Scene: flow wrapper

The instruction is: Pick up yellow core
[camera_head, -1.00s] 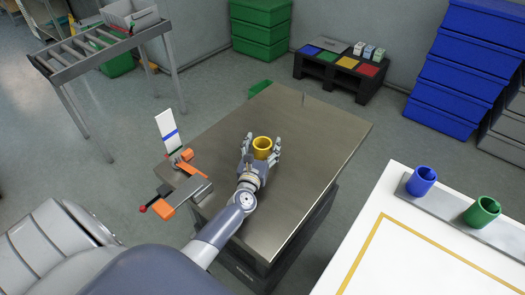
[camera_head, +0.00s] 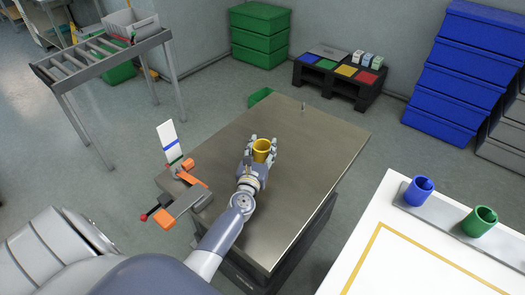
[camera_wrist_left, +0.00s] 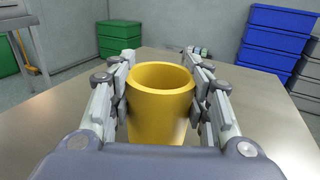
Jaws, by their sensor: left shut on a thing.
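The yellow core (camera_head: 262,150) is a hollow cylinder, upright over the metal table (camera_head: 300,175) in the head view. My left gripper (camera_head: 261,152) is around it, with a finger on each side. In the left wrist view the yellow core (camera_wrist_left: 161,105) fills the space between the fingers of my left gripper (camera_wrist_left: 162,100), and they are shut on it. Its lower part is hidden by the gripper, so I cannot tell whether it touches the table. My right gripper is not in view.
An orange and grey clamp device (camera_head: 180,190) sits at the table's left edge. A white table at right holds a blue core (camera_head: 418,190) and a green core (camera_head: 479,221) on a grey strip. A dark pallet (camera_head: 338,78) with coloured squares stands behind. The metal table's right part is clear.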

